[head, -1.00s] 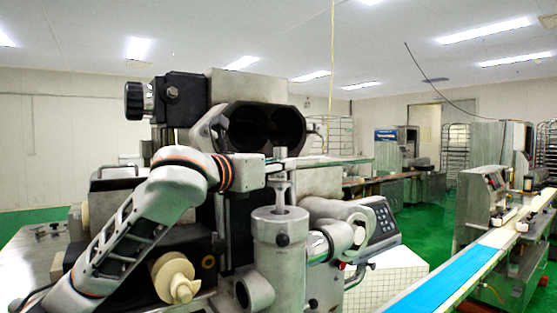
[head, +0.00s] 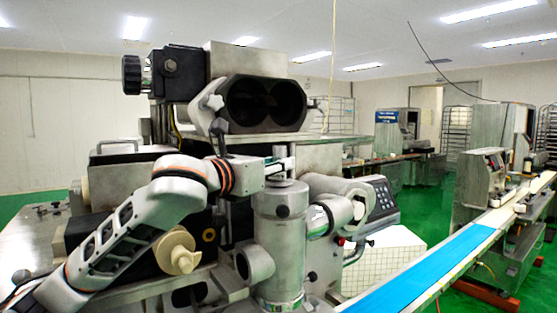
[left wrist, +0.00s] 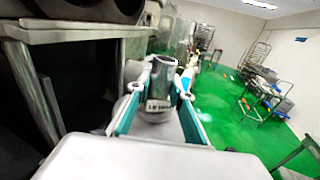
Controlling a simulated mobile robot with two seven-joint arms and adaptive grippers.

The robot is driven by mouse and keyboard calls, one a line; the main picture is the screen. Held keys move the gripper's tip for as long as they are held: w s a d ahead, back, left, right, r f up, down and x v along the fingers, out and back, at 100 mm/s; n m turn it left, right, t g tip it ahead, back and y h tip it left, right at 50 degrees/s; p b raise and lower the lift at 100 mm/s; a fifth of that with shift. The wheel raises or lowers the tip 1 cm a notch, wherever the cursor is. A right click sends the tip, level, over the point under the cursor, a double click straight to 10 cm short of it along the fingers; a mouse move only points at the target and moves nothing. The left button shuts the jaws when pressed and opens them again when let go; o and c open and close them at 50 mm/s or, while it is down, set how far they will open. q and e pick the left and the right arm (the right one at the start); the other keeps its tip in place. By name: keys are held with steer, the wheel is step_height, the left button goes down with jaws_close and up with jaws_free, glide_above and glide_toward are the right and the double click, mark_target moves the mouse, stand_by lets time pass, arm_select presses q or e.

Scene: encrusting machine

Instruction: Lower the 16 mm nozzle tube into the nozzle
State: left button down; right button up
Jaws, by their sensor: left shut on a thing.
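The 16 mm nozzle tube (head: 280,152) is a grey metal tube, upright. My left gripper (head: 283,165) is shut on it just above the nozzle. In the left wrist view the tube (left wrist: 163,76) stands between the two fingers of my left gripper (left wrist: 160,98), with a small label low on its side. The nozzle (head: 281,225) is the upright grey metal cylinder at the front of the machine. The tube's lower part is hidden by the gripper and the nozzle's top, so I cannot tell how deep it sits. My right gripper is not in view.
The machine's dark twin-opening hopper (head: 265,104) is above and behind the gripper. A keypad panel (head: 381,198) is right of the nozzle. A blue conveyor belt (head: 440,270) runs along the front right. There is free air above the nozzle's right side.

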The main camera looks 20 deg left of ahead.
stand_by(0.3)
arm_select(q)
steer(key=c, duration=1.7)
jaws_free()
steer(key=shift+o, duration=0.9)
